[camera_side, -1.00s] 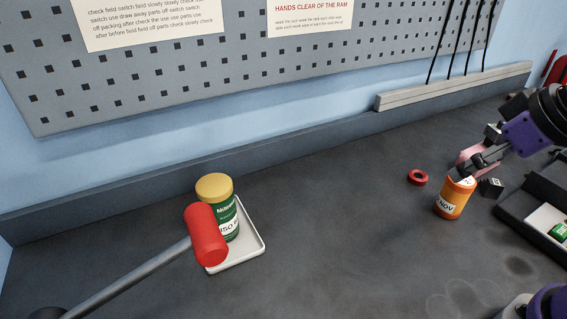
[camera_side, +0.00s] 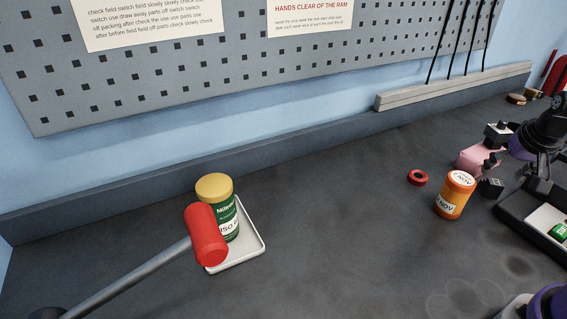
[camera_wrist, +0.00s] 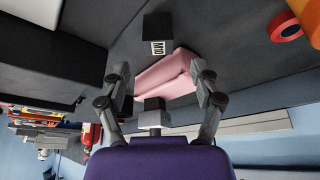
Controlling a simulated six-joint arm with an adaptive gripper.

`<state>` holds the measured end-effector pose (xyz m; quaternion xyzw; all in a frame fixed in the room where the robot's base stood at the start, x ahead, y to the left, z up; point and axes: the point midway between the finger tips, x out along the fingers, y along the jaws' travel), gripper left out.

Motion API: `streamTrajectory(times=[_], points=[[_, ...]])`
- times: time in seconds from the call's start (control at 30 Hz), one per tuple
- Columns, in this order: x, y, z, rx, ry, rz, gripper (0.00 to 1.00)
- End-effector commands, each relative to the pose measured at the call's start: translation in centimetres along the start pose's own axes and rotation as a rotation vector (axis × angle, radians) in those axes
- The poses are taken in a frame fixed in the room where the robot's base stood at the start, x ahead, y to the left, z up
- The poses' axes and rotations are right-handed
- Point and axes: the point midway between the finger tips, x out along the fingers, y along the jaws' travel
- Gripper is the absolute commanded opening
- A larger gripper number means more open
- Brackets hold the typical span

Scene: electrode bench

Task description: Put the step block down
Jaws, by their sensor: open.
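A pink block (camera_side: 474,158), which I take to be the step block, sits on the dark bench at the right of the side view. In the wrist view the pink block (camera_wrist: 166,76) lies across the space between my fingers. My gripper (camera_side: 514,170) is open, its fingers spread wide to both sides in the wrist view (camera_wrist: 160,78). I see no finger clamped on the block. In the side view, gripper parts overlap the block's right end and hide some of it. Whether a fingertip touches it, I cannot tell.
A dark cube marked M10 (camera_wrist: 158,34) stands close in front of the block. A dark fitting (camera_side: 497,133) is behind it. A black tray (camera_side: 515,212) is at right. The bench centre is clear.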

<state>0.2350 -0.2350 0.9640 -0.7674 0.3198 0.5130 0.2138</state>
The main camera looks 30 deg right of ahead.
Motion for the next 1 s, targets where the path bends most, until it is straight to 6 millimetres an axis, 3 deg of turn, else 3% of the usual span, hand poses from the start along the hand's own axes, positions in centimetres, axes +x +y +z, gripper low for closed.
streamTrajectory(times=[0.33, 0.63, 0.67, 0.8, 1.0], points=[[4.6, 0.1, 0.4, 0.0, -0.003, -0.001, 0.73], [5.1, 0.1, 0.3, 0.0, 0.001, -0.001, 0.73], [5.1, 0.1, 0.3, 0.0, 0.001, -0.001, 0.68], [5.1, 0.1, 0.3, 0.0, 0.0, -0.001, 0.0], [5.1, 0.1, 0.3, 0.0, 0.0, -0.001, 0.0]])
